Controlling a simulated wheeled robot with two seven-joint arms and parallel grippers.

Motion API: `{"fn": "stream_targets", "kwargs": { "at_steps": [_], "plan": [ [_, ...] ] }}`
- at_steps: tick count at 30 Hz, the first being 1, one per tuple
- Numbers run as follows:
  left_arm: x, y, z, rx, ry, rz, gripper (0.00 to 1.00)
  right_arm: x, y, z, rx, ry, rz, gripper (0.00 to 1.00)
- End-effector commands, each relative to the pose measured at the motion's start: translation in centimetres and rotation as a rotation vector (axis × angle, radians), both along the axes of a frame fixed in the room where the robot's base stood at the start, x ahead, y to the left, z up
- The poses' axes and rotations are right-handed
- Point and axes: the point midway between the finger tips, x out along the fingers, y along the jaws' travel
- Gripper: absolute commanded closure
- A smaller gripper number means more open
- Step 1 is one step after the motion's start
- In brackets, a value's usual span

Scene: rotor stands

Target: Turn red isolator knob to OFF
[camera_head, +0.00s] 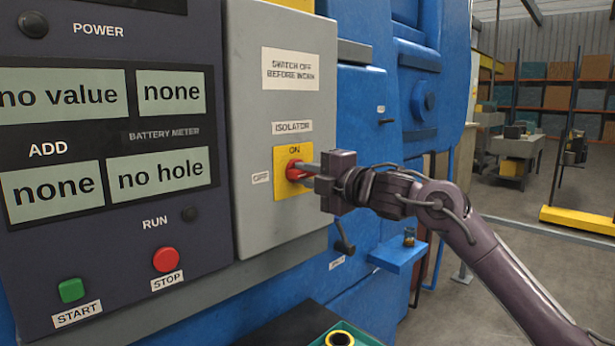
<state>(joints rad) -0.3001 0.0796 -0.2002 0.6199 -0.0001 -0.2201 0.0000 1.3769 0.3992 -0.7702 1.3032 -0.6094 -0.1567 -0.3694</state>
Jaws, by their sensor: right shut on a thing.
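The red isolator knob (292,172) sits on a yellow plate (279,183) on the grey isolator box (265,220). ON is printed above the knob, and an OFF label (260,178) is on the box left of the plate. My right gripper (304,172) comes in from the right and is shut on the knob. Its fingers cover part of the knob, so I cannot tell for certain which way the knob points. My left gripper is not in view.
Left of the box is a dark control panel with several displays, a green START button (71,290) and a red STOP button (166,259). A black lever (344,238) and a small blue shelf (397,255) are below my right gripper. Open floor lies to the right.

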Motion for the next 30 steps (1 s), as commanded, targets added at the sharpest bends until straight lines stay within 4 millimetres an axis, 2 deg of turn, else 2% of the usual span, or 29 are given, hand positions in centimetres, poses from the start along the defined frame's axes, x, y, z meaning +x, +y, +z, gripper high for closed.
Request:
{"fn": "stream_targets", "kwargs": {
  "at_steps": [8, 9, 14, 23, 30],
  "plan": [
    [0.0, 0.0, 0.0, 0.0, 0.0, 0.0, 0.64, 0.0, 0.0, -0.2, -0.006, 0.0, 0.001, 1.0],
    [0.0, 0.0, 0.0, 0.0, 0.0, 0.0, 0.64, 0.0, 0.0, -0.2, -0.006, 0.0, 0.001, 0.82],
    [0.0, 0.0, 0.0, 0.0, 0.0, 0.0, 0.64, 0.0, 0.0, -0.2, -0.004, 0.0, 0.001, 0.62],
    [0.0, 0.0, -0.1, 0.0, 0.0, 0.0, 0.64, -0.1, -0.1, -0.1, -0.002, -0.001, 0.0, 0.62],
    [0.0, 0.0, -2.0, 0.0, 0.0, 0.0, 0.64, -2.4, -2.5, -0.5, -0.004, -0.004, -0.001, 0.62]
  ]
}}
